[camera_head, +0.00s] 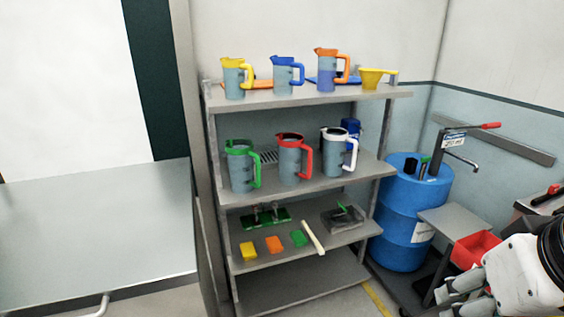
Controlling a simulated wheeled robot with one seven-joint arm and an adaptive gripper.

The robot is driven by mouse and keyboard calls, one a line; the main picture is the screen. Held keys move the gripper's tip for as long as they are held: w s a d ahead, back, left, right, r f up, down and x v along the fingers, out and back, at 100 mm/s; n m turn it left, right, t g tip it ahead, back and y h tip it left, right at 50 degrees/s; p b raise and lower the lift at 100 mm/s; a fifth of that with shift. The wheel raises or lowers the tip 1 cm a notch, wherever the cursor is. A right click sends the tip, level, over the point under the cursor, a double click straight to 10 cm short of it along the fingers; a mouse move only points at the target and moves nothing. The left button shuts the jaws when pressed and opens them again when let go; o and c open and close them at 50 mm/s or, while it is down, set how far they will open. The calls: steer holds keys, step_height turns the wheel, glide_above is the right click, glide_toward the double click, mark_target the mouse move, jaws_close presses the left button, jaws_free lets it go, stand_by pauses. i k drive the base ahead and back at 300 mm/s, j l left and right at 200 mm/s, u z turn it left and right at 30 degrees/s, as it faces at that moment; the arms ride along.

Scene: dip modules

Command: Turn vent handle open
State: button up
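A blue drum (402,218) stands in the right corner. My gripper (440,302) is at the bottom right, in front of and below the drum, apart from the pump and lid. Its grey fingers point left and are partly cut off by the frame edge. I see nothing clearly held in it.
A grey shelf rack (300,187) with several jugs, a yellow funnel (373,79) and sponges stands left of the drum. A small grey table (455,222) and a red bin (474,250) lie between the drum and my arm. A bare metal table (95,230) is at left.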

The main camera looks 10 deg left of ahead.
mark_target(424, 160)
steer(key=z, duration=0.65)
steer(key=i+j, duration=0.65)
steer(key=i, duration=1.85)
